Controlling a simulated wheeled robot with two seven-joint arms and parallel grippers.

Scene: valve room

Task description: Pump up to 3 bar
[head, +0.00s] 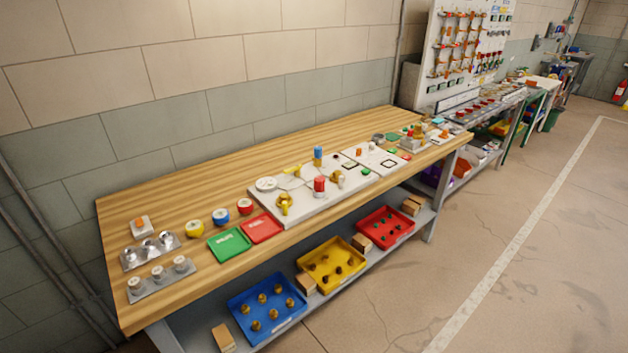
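A long wooden workbench (180,205) stands against the tiled wall. On it lies a pale board (303,208) with fittings. The board carries a round white disc (266,184), perhaps a gauge; no reading is legible. A red cylinder (319,186) and a blue cylinder (318,155) stand upright on or near it. Brass-yellow fittings sit at its front (284,203) and right (338,177). I cannot tell which part is the pump. Neither gripper is in view.
A green tray (229,245) and a red tray (262,228) lie left of the board. Round gauge-like pieces (193,229) and metal holders (150,251) are further left. The shelf below holds blue (240,307), yellow and red bins. The floor (400,290) at right is clear.

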